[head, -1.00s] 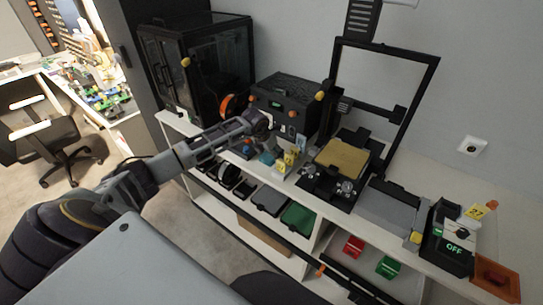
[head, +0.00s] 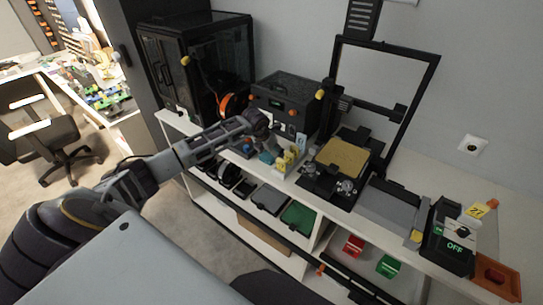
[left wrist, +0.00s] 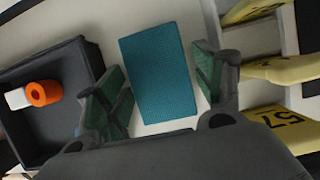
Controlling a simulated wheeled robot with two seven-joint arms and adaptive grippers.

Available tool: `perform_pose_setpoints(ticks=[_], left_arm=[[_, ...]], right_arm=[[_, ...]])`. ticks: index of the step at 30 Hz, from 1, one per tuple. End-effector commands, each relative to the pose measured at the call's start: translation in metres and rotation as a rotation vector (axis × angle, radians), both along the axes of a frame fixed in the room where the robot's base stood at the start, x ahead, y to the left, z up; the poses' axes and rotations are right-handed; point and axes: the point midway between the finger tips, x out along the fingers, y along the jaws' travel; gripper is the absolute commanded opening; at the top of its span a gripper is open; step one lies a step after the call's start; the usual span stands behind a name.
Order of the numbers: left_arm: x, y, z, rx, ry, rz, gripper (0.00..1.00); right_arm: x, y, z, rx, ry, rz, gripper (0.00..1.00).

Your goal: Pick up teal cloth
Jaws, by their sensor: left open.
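The teal cloth (head: 267,157) lies on the white shelf top in front of the black printer box. In the left wrist view the cloth (left wrist: 157,72) is a flat, textured teal rectangle on a white surface, slightly tilted in the picture. My left gripper (left wrist: 160,78) is open, with its two green-padded fingers on either side of the cloth's near half. I see no grip on the cloth. In the head view my left arm reaches in from the left to the cloth area; its fingertips are hard to make out. My right gripper is not in view.
A dark tray (left wrist: 50,115) holding an orange-and-white item is left of the cloth. Several yellow numbered markers (left wrist: 285,118) stand close on the right. In the head view, the black printer box (head: 284,100) stands behind and an open-frame printer (head: 340,158) to the right.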

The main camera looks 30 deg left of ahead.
Motion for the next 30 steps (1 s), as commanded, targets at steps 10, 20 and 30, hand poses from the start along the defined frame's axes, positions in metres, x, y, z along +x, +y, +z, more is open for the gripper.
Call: perform_pose_setpoints(ticks=[10, 20, 30], left_arm=[[0.0, -0.0001, -0.0022, 0.0, 0.0, 0.0, 0.65], [-0.0006, -0.0002, -0.0033, 0.0, 0.002, 0.0, 0.38], [-0.0016, -0.0003, -0.003, 0.0, 0.006, 0.0, 0.37]], right_arm=[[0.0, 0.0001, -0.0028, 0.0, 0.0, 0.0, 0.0], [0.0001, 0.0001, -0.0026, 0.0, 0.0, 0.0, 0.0], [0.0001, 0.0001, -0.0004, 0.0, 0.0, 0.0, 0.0]])
